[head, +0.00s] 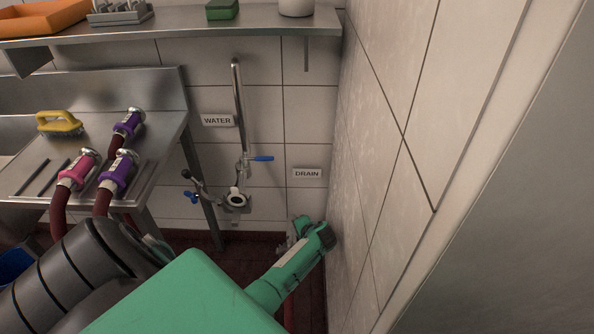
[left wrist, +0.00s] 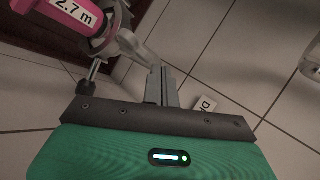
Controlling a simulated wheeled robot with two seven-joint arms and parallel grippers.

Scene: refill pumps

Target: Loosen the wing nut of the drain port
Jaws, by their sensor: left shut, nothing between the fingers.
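The DRAIN sign (head: 307,173) is on the tiled back wall, right of the WATER port (head: 236,200). The drain port below it is mostly hidden by my left arm in the head view. In the left wrist view, a pink hose end (left wrist: 68,14) marked "2.7 m" sits at a round metal coupling (left wrist: 102,42). A grey wing-like piece (left wrist: 133,46) sticks out from the coupling; I cannot tell if it is the wing nut. My left gripper (left wrist: 158,72) is shut and empty, its tips close by that piece; contact is unclear. My right gripper is out of view.
The right side wall (head: 380,190) is close beside my left wrist. A steel counter (head: 150,150) at left holds hose couplings and a yellow brush (head: 59,123). A blue-handled valve (head: 262,158) sits above the WATER port. A steel shelf (head: 170,28) runs above.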

